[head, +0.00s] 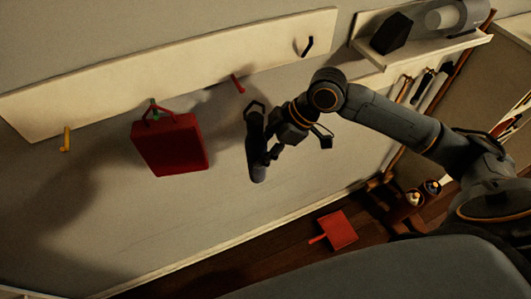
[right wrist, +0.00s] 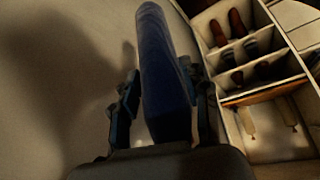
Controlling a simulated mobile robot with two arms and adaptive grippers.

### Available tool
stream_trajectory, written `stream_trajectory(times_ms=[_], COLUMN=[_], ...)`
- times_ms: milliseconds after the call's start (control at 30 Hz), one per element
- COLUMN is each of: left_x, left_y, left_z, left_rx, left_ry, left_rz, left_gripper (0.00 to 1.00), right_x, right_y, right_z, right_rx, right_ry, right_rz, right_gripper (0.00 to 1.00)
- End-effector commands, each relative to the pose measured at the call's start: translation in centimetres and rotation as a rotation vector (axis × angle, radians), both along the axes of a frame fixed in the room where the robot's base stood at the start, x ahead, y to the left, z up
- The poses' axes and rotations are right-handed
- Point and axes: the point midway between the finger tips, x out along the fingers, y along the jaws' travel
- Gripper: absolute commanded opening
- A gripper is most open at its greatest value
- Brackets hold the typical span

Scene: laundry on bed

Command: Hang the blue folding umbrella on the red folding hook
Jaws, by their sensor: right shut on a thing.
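The blue folding umbrella (head: 256,150) looks dark and hangs nearly upright in the head view, with a loop at its top end. My right gripper (head: 272,142) is shut on it from the right side. In the right wrist view the umbrella (right wrist: 163,75) stands between the two fingers of the gripper (right wrist: 165,112). The red folding hook (head: 237,83) sticks out from the pale wall board, empty. The umbrella's loop is below and a little right of the hook in the picture, apart from it. My left gripper is not in view.
A red bag (head: 170,145) hangs from a green hook (head: 154,105) to the left. A yellow hook (head: 66,140) and a black hook (head: 308,46) are empty. A shelf (head: 425,48) with dark objects is at upper right. A red dustpan (head: 337,230) lies on the floor.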

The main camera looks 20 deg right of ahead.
Motion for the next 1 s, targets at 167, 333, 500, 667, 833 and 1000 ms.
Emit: stream_trajectory(times_ms=[167,333,500,667,833,1000], left_x=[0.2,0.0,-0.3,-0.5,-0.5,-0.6], left_y=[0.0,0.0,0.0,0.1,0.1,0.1], left_z=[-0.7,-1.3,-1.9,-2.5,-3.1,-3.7], left_rx=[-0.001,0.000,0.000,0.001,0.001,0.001], left_ry=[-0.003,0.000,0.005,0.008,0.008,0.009], left_rz=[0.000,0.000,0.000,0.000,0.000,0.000], left_gripper=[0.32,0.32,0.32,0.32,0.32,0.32], right_x=[1.2,2.2,3.2,4.2,5.2,6.2], right_y=[0.1,0.1,0.2,0.2,0.2,0.3], right_z=[-0.2,-0.3,-0.4,-0.4,-0.6,-0.6], right_rx=[0.002,0.001,0.001,0.002,0.001,0.002], right_ry=[-0.003,-0.004,-0.002,-0.002,-0.002,-0.004], right_rz=[-0.001,-0.001,-0.001,-0.002,-0.001,-0.001], right_gripper=[0.03,0.03,0.03,0.03,0.03,0.03])
